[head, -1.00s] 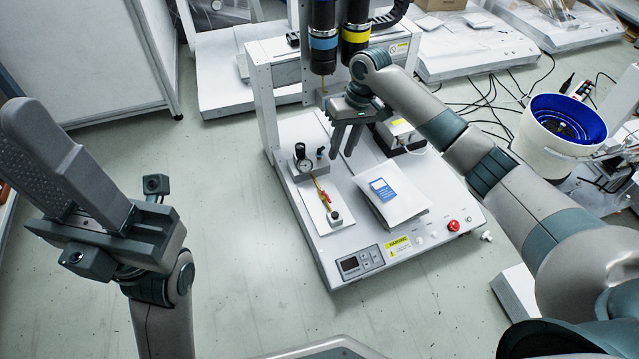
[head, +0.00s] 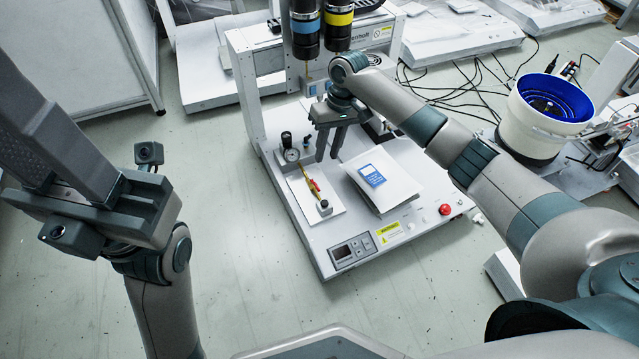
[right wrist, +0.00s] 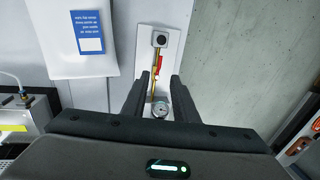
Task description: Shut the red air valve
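The red air valve (head: 314,185) is a small red lever on a thin brass pipe, on a white plate at the left of the white machine. It also shows in the right wrist view (right wrist: 159,64), lying roughly along the pipe. A round gauge (head: 291,155) stands at the pipe's far end. My right gripper (head: 327,157) is open and empty, pointing down beyond and right of the lever. In its wrist view, the lever shows ahead between the open fingertips (right wrist: 158,80), apparently apart from them. My left gripper (head: 45,130) is raised at far left; its fingertips are cut off.
A white packet with a blue label (head: 390,180) lies right of the valve plate. Blue- and yellow-banded screwdrivers (head: 306,30) hang above the machine's back. A red button (head: 445,209) and a display panel (head: 352,250) are at the front. A blue-lined bowl (head: 545,110) stands at right.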

